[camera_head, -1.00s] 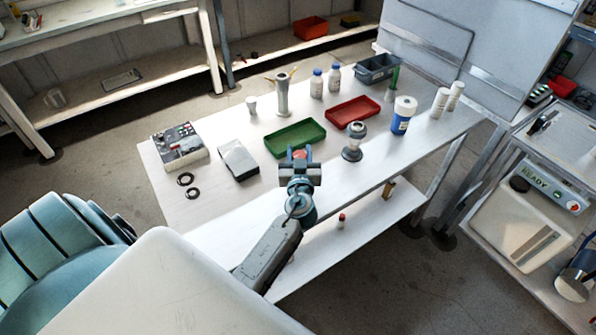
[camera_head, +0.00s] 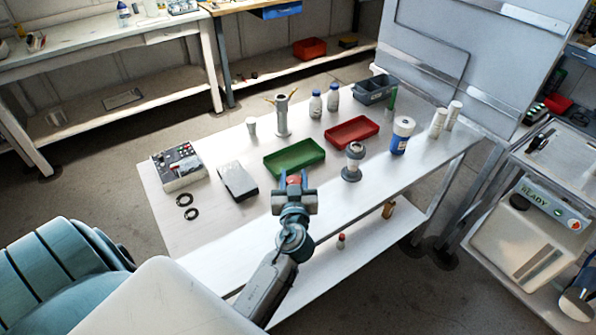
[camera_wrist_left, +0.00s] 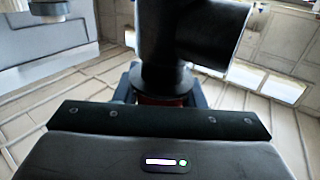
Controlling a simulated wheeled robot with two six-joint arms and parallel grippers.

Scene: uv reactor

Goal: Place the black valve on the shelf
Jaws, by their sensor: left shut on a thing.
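My left gripper (camera_head: 293,180) is shut on the black valve (camera_wrist_left: 192,35), whose thick dark body fills the upper middle of the left wrist view. A reddish part shows low between the fingers there, and a small red patch shows between the fingertips in the head view. The rest of the valve is hard to make out in the head view. The gripper appears over the front part of the white table (camera_head: 225,220). A lower shelf (camera_head: 345,262) runs under this table, and another shelf (camera_head: 150,118) runs under the back bench. My right gripper is not in view.
A green tray (camera_head: 294,158), a red tray (camera_head: 352,131), a grey jointed part (camera_head: 353,163) and several bottles stand beyond the gripper. A control box (camera_head: 178,167) and black rings (camera_head: 187,207) lie at left. A red-capped vial (camera_head: 341,241) and brown bottle (camera_head: 388,210) stand on the lower shelf.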

